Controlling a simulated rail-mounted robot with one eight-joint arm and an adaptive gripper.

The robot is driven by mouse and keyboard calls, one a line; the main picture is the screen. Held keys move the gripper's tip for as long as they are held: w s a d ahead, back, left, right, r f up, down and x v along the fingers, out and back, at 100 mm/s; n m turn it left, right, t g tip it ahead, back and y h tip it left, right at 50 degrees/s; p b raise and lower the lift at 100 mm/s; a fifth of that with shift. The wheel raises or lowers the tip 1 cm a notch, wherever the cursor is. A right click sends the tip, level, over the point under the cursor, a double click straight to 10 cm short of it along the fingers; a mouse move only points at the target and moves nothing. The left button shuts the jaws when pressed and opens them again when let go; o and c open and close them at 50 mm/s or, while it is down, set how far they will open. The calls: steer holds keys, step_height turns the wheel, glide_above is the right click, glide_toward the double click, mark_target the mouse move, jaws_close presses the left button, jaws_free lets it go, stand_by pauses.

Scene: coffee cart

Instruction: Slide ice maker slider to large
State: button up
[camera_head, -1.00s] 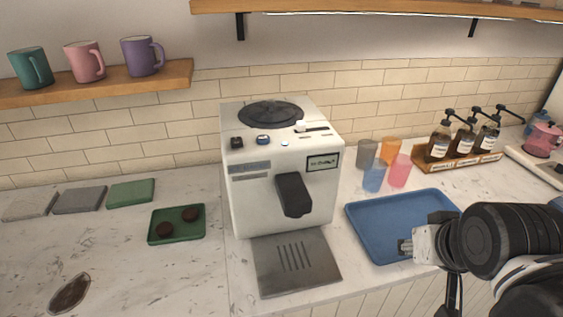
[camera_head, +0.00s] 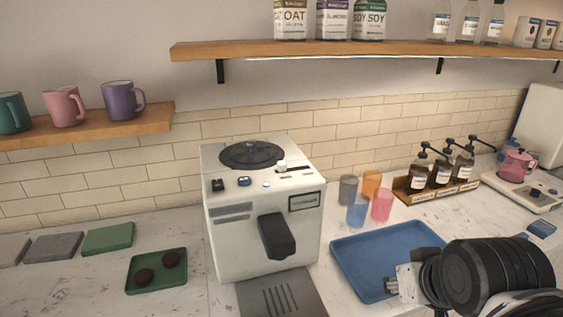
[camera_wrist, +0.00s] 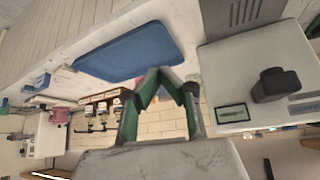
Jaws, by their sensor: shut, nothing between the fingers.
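The white ice maker (camera_head: 235,245) stands upright on the counter in the middle of the head view. Its top carries a round dark lid (camera_head: 252,155), and a small white slider knob (camera_head: 282,165) sits by a dark slot near the right edge of that top. The ice maker also shows at the right of the wrist view (camera_wrist: 232,75), with its black spout and label; its slider is not visible there. My gripper (camera_head: 391,287) is at the lower right, over the blue tray and to the right of the machine. In the wrist view its fingers (camera_wrist: 165,78) converge, shut and empty.
The blue tray (camera_head: 345,257) lies right of the machine. Several coloured cups (camera_head: 382,204) stand behind it, beside a wooden rack of pump bottles (camera_head: 415,187). A green tray (camera_head: 155,285) lies to the left. A long wooden shelf (camera_head: 300,48) hangs above.

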steer(key=shift+o, duration=1.4)
steer(key=shift+w+r, duration=0.1)
steer(key=shift+r, duration=0.05)
steer(key=o, duration=0.5)
steer(key=w+a+r+g+p, duration=0.1)
steer(key=w+a+r, duration=0.1)
steer(key=w+r, duration=0.3)
step_height(320, 180, up, 2)
steer(key=shift+a+r+n+p, duration=0.2)
steer(key=shift+a+n+p, duration=0.1)
steer(key=shift+p, duration=0.1)
step_height(320, 180, up, 16)
steer(key=n+g+p, duration=0.3)
steer(key=g+p, duration=0.3)
glide_above(282, 162)
step_height(282, 162, down, 13)
steer(key=shift+f+p, duration=0.15)
steer(key=shift+p, duration=0.65)
jaws_close()
